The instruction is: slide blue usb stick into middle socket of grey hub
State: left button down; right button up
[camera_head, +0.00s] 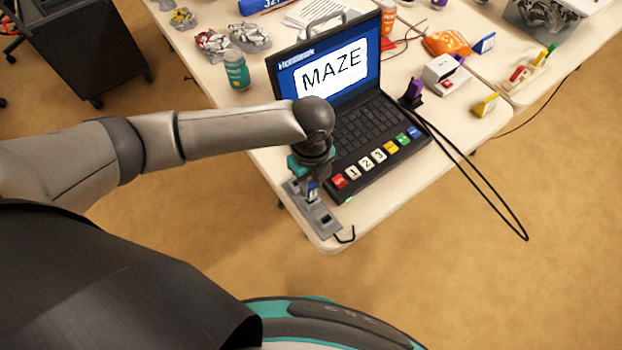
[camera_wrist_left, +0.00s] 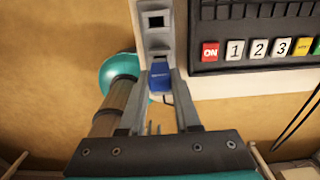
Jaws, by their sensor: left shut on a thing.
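The grey hub (camera_head: 322,222) lies along the front-left edge of the table, beside the laptop. It also shows in the left wrist view (camera_wrist_left: 168,38), with a dark empty socket near its upper end. My left gripper (camera_head: 311,186) points down over the hub, its fingers on both sides of the blue usb stick (camera_head: 312,193). My right gripper is not in view.
The open laptop (camera_head: 360,128) with MAZE on its screen stands close behind and right of the hub. A teal can (camera_head: 236,71) stands left of it. A black cable (camera_head: 480,176) hangs over the table's right edge. Several small items lie at the back right.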

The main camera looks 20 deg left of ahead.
pick_arm(q)
jog(key=shift+f+p, duration=0.1)
jog(key=shift+p, duration=0.55)
dwell(0.8)
jog(key=shift+f+b, duration=0.4)
jog(key=shift+f, duration=0.9)
dwell(0.8)
jog(key=shift+c, duration=0.7)
grip_release()
jog(key=shift+r+p, duration=3.55)
jog(key=shift+p, duration=0.45)
jog(key=shift+s+d, duration=0.1)
